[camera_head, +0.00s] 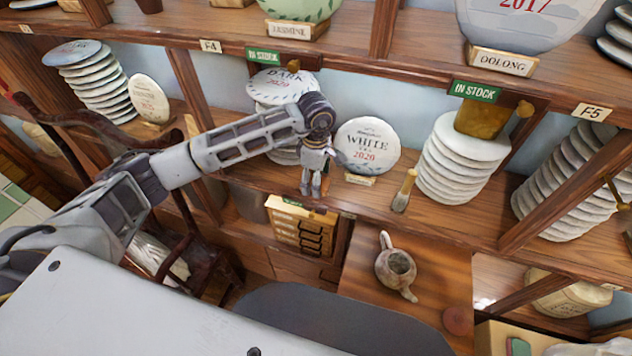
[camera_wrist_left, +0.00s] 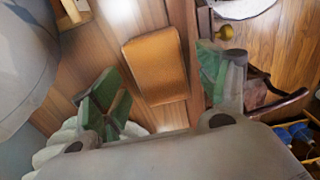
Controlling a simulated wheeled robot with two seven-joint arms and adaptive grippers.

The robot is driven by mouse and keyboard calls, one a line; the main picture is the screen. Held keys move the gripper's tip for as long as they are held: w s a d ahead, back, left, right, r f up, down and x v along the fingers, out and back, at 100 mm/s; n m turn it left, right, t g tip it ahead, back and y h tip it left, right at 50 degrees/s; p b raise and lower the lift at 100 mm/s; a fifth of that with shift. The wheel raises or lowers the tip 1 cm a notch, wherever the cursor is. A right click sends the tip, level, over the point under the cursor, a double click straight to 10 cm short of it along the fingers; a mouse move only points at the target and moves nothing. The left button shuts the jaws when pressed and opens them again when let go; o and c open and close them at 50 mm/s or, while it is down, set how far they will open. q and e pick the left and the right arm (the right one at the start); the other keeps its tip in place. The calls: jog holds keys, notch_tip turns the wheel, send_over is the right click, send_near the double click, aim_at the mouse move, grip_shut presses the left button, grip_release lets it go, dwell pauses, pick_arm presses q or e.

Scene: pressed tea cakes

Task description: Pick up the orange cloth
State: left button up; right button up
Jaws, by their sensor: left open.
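The orange cloth (camera_wrist_left: 155,65) shows in the left wrist view as a folded, flat rectangle on the wooden shelf. It lies between and a little beyond the two green-padded fingers of my left gripper (camera_wrist_left: 164,88). The fingers are spread, with nothing held between them. In the head view my left gripper (camera_head: 314,187) points down at the shelf's front edge, between the dark-labelled cakes and the White 2020 cake. I cannot make out the cloth there; the gripper and arm may hide it. My right gripper is not in view.
The White 2020 cake (camera_head: 367,146) stands upright just right of the gripper. A brush (camera_head: 404,190) and a stack of pale cakes (camera_head: 462,160) are farther right. Below are a box (camera_head: 301,228) and a teapot (camera_head: 396,266). Another shelf (camera_head: 340,70) runs above.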

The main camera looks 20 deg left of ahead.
pick_arm(q)
jog(key=shift+f, duration=0.4)
jog(key=c, duration=0.9)
